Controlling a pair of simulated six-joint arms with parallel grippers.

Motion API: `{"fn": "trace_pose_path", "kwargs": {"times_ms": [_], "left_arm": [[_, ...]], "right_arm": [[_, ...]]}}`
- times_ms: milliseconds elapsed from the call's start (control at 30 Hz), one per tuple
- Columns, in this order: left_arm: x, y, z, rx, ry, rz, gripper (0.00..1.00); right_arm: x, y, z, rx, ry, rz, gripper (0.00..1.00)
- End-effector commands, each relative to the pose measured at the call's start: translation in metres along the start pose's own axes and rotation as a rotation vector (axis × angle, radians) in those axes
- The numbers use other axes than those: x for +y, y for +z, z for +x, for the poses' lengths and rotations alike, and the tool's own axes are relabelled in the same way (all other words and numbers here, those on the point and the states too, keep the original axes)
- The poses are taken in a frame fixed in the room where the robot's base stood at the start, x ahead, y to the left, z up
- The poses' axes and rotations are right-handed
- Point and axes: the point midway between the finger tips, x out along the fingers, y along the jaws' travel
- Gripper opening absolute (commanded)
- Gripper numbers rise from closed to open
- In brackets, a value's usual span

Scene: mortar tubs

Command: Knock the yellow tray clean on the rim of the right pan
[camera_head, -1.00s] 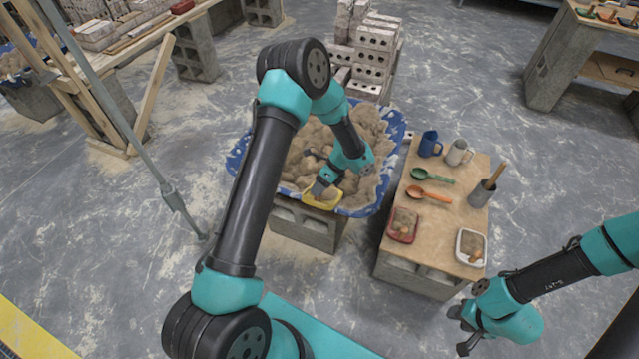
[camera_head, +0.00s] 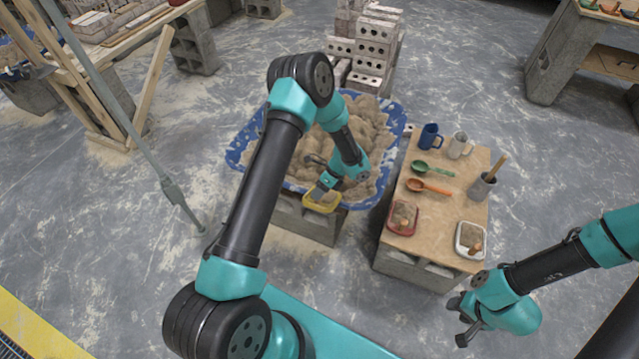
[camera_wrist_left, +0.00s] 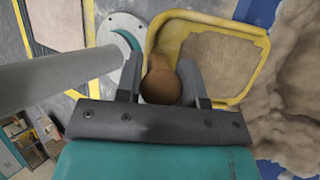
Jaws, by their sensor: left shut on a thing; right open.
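The yellow tray (camera_head: 322,207) is in my left gripper (camera_head: 321,192), at the front rim of the blue-rimmed pan (camera_head: 240,158) full of tan mortar. In the left wrist view the yellow tray (camera_wrist_left: 153,40) shows its rim and a tan, sandy-looking inside. A brown rounded handle (camera_wrist_left: 160,82) sits between the fingers of my left gripper (camera_wrist_left: 163,75), which is shut on it. I cannot tell whether the tray touches the pan's rim. My right gripper (camera_head: 461,322) is open and empty, in front of the wooden-topped stand.
The wooden-topped stand (camera_head: 440,222) right of the pan holds a red tray (camera_head: 390,217), a white tray (camera_head: 458,240), a blue mug (camera_head: 429,137), a pale mug, a green spoon and an orange spoon (camera_head: 428,187). Bricks (camera_head: 372,45) stand behind the pan. A grey pole crosses the left.

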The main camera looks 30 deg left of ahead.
Motion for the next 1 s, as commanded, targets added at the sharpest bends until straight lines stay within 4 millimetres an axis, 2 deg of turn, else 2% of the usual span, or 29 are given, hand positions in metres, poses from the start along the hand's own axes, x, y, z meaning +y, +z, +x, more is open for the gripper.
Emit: {"fn": "trace_pose_path", "kwargs": {"times_ms": [33, 167, 667, 1000], "left_arm": [[-0.004, -0.002, 0.006, 0.0, 0.0, 0.0, 0.0], [-0.001, 0.0, 0.001, 0.0, -0.002, -0.001, 0.0], [0.03, 0.02, -0.049, -0.001, -0.001, 0.001, 0.0], [0.032, 0.021, -0.051, -0.001, 0.0, 0.0, 0.0]], "right_arm": [[0.0, 0.0, 0.0, 0.0, 0.0, 0.0, 0.43], [0.0, 0.0, 0.0, 0.0, 0.0, 0.0, 0.43], [0.0, 0.0, 0.0, 0.0, 0.0, 0.0, 0.43], [0.0, 0.0, 0.0, 0.0, 0.0, 0.0, 0.43]]}}
